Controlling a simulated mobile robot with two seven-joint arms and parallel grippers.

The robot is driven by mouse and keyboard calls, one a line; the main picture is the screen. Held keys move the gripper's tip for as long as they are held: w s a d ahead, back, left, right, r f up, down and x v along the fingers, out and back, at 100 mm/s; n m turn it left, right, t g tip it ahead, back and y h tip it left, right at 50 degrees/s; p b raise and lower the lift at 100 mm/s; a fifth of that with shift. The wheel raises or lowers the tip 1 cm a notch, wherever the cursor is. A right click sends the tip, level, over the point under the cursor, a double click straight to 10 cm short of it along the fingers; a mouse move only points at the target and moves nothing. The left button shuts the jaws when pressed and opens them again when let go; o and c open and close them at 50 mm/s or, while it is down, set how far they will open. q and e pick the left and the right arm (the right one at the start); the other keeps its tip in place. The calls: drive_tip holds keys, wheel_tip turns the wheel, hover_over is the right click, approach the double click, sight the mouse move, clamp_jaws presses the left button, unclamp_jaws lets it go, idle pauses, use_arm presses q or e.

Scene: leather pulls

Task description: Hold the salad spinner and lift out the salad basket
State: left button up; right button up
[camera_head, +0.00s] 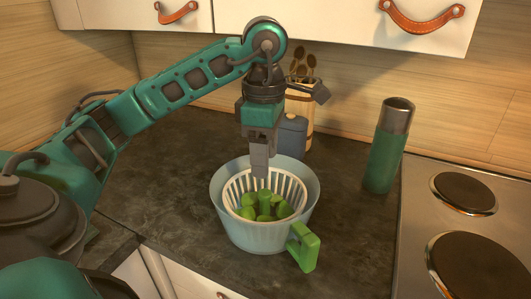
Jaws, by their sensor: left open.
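The salad spinner (262,237) is a pale blue-grey bowl with a green handle (303,247) at its front right, standing upright on the dark counter. Inside it sits the white slatted salad basket (292,187), holding several green pieces (265,203). My left gripper (260,176) points straight down over the back part of the basket. It is open, with its fingers seen edge-on, and its tips reach about the basket's far rim. Whether they touch the rim I cannot tell. My right gripper is not in view.
A green flask with a metal top (387,145) stands to the right, beside the stove (420,225). A blue-grey canister (292,137) and a utensil holder (302,100) stand behind the spinner. Cabinets with leather pulls (421,22) hang above. Counter left of the spinner is clear.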

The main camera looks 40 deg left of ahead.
sight(265, 206)
use_arm(q)
wheel_tip(265, 206, down, 7)
drive_tip(key=b, duration=0.2)
drive_tip(key=shift+s+d+r+b, duration=0.15)
drive_tip(key=shift+b, duration=0.2)
wheel_tip(265, 206, down, 5)
drive_tip(key=shift+b, duration=0.3)
drive_tip(key=shift+f, duration=0.55)
drive_tip(key=shift+c, duration=0.4)
